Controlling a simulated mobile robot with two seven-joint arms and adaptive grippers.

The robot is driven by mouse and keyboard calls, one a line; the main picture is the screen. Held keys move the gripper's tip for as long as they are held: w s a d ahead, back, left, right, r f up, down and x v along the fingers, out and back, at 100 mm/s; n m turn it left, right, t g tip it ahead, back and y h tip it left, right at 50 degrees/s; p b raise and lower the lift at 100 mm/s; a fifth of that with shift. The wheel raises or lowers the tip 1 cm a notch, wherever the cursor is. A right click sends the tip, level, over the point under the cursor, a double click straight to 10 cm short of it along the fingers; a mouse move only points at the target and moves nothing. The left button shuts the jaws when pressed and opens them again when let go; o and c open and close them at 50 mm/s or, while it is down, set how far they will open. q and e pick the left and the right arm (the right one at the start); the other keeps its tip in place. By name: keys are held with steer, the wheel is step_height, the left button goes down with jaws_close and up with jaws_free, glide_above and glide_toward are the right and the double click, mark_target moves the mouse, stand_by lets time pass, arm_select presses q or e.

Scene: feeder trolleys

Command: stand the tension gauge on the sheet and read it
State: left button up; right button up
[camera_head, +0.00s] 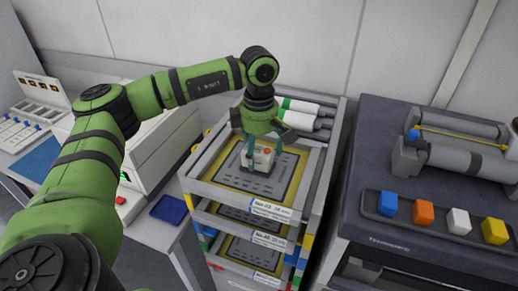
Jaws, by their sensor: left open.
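The tension gauge (264,158) is a small pale block with a reddish mark. It stands upright on the yellow-bordered sheet (285,173) in the top tray of the trolley. My left gripper (262,160) points down over it, its fingers on either side of the gauge. The fingers are open; whether they touch the gauge I cannot tell. The gauge's reading is too small to make out. My right gripper is out of view.
The trolley's top tray (225,193) has raised walls, with white rolls (305,107) behind. Lower trays hold similar sheets. A dark machine (400,130) with coloured blocks stands at right. A blue pad (169,209) lies on the left bench.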

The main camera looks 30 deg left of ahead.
mark_target(259, 147)
arm_select(q)
step_height(259, 147, up, 12)
steer(key=b, duration=0.2)
steer(key=shift+r+b, duration=0.15)
steer(key=shift+b, duration=0.2)
